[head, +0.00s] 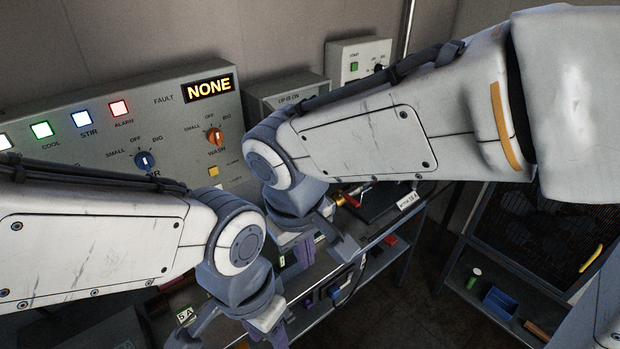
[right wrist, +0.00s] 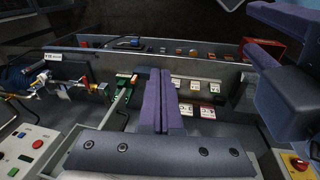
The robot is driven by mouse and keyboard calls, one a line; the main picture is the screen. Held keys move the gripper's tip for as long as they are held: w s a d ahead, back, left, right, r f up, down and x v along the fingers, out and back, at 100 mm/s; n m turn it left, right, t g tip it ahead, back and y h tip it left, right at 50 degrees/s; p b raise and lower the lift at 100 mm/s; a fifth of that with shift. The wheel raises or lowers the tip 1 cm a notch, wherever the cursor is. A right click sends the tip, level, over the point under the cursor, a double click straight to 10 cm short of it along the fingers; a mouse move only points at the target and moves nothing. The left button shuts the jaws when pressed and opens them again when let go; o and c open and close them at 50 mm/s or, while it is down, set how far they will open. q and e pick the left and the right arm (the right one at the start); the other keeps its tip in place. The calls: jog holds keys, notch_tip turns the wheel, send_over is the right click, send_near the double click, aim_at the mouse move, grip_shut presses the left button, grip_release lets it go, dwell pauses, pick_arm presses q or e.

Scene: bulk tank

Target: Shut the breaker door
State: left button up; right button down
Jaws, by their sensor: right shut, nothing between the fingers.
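The grey box marked "UP IS ON" (head: 288,94) stands against the back wall in the head view, right of the large control panel. My right arm crosses in front of it and hides its lower front, so I cannot tell how its door stands. My right gripper (head: 297,255) is below and in front of that box, over the bench shelf. Its purple fingers also show in the right wrist view (right wrist: 163,100), closed together with nothing between them.
The control panel (head: 95,105) shows lit buttons, two knobs and a "NONE" display. A white box (head: 358,62) with a green button is farther right. Shelves below hold small items. A rack (head: 500,295) with a blue bin stands at right, with open dark floor (head: 410,290) between.

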jog(key=w+a+r+m+t+h, duration=0.1)
jog(key=w+a+r, duration=0.1)
jog(key=w, duration=0.3)
jog(key=w+a+r+m+t+b, duration=0.1)
jog(key=w+a+r+t, duration=0.1)
jog(key=w+a, duration=0.15)
jog(key=w+a+r+m+t+h, duration=0.1)
jog(key=w+a+r, duration=0.1)
jog(key=w, duration=0.4)
jog(key=w+d+f+p, duration=0.4)
jog(key=w+d+f, duration=0.2)
jog(key=w+f, duration=0.1)
jog(key=shift+d+f, duration=0.35)
jog(key=shift+f, duration=0.05)
